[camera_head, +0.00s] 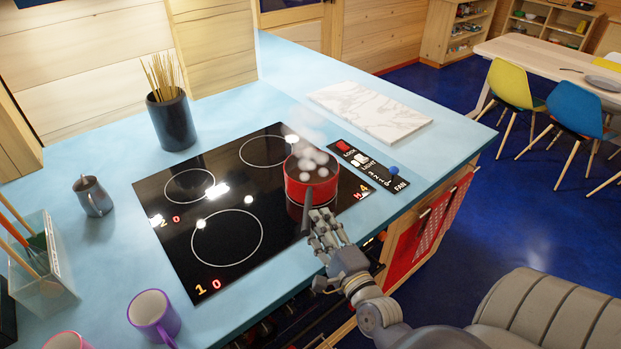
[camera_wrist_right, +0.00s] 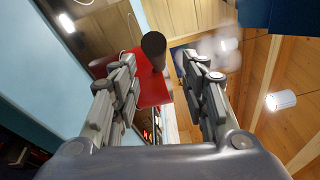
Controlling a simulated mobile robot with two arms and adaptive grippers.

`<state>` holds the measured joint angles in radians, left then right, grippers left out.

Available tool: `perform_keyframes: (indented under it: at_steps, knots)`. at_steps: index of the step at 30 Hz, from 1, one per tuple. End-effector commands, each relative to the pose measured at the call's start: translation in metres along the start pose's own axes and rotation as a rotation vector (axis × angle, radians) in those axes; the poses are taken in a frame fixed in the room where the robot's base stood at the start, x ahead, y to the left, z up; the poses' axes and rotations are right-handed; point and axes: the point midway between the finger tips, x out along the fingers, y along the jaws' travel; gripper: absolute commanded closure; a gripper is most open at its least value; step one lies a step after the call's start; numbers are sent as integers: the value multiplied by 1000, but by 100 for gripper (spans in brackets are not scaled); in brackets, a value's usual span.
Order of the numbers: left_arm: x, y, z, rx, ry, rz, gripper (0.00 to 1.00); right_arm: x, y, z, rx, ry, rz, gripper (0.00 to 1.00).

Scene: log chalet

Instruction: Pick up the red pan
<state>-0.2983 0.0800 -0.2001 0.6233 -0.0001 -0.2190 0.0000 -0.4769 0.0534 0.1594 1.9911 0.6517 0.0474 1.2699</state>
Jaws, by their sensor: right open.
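The red pan (camera_head: 311,181) stands on the right part of the black cooktop, with pale round things and steam at its top. Its dark handle (camera_head: 309,200) points toward my right gripper (camera_head: 322,222). My right gripper is open and just in front of the pan, near the handle. In the right wrist view, the pan's red side (camera_wrist_right: 150,92) and the dark handle end (camera_wrist_right: 154,50) show between the open fingers (camera_wrist_right: 160,85). The fingers are not closed on the handle. Whether they touch it I cannot tell. My left gripper is not in view.
The cooktop (camera_head: 215,265) lies in a light blue counter. A control panel (camera_head: 366,165) and a marble board (camera_head: 370,110) are right of the pan. A dark pot of sticks (camera_head: 172,122), a metal jug (camera_head: 93,196) and a purple mug (camera_head: 153,315) stand left.

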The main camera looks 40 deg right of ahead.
Motion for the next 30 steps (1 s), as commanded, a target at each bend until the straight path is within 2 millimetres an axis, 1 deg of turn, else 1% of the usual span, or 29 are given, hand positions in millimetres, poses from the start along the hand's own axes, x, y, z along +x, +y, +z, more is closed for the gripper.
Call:
perform_keyframes:
  at_steps: [1,3,5,8,12,16,20,26,27,29,30]
  knots:
    - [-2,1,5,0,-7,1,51,4,-1,0,0,0,-1,59]
    - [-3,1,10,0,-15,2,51,7,-1,0,-1,0,0,59]
    - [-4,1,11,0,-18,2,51,10,-1,0,-1,0,0,59]
    - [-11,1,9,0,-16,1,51,21,-3,1,-2,-1,0,59]
    - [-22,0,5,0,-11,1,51,40,-3,1,-2,-1,1,59]
    - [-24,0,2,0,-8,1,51,54,-1,1,-2,0,0,59]
    - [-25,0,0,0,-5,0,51,59,1,0,-2,0,1,59]
    - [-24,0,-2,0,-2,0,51,59,1,0,-2,0,1,59]
    - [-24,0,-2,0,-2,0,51,59,1,0,-2,0,1,68]
    - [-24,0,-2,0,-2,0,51,59,1,0,-2,0,2,81]
    - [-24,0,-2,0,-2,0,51,59,1,0,-2,0,2,90]
